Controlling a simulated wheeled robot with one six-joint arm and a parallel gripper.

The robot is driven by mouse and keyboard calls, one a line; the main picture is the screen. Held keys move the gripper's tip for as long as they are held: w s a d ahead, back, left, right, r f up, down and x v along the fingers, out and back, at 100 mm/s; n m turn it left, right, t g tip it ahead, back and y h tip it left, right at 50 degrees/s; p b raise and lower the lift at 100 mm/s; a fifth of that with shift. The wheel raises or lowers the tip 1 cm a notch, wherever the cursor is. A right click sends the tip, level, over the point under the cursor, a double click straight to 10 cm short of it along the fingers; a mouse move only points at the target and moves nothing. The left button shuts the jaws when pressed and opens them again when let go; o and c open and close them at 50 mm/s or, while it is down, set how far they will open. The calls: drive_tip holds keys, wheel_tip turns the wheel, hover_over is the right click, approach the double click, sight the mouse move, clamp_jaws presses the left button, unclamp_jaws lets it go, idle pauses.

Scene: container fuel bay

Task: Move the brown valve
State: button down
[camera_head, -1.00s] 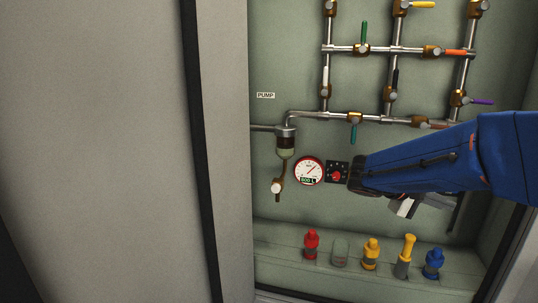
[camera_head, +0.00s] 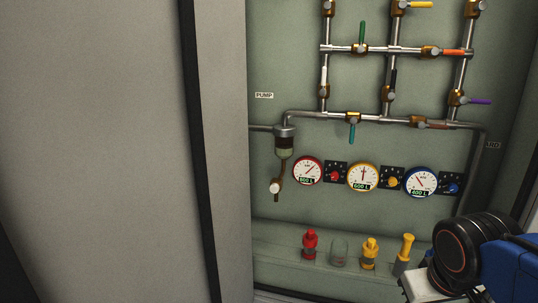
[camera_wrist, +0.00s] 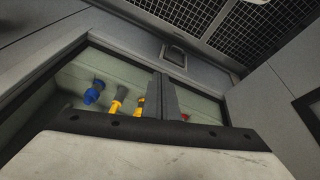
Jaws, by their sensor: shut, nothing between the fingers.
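The brown valve (camera_head: 430,124) sits on the lower horizontal pipe, toward its right end. Its reddish-brown handle lies roughly along the pipe, pointing right. My gripper (camera_wrist: 162,78) shows in the wrist view as two dark fingers close together, shut and empty. In the head view only my wrist and a pale part of the gripper's body show at the lower right, well below the valve and apart from it. The fingertips are out of sight there. The valve is unobstructed in the head view and not seen in the wrist view.
Other valves with coloured handles, such as teal (camera_head: 352,130) and purple (camera_head: 480,101), share the pipes. Red (camera_head: 307,171), yellow (camera_head: 363,177) and blue (camera_head: 421,182) gauges sit below. Coloured fittings stand on a ledge (camera_head: 275,232). A grey door panel (camera_head: 95,150) fills the left.

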drive_tip(key=shift+s+a+f+t+y, duration=0.1)
drive_tip(key=shift+s+a+t+y, duration=0.2)
drive_tip(key=shift+a, duration=0.25)
drive_tip(key=shift+s+a+t+y, duration=0.2)
drive_tip(key=shift+a+y, duration=0.1)
drive_tip(key=shift+a, duration=0.25)
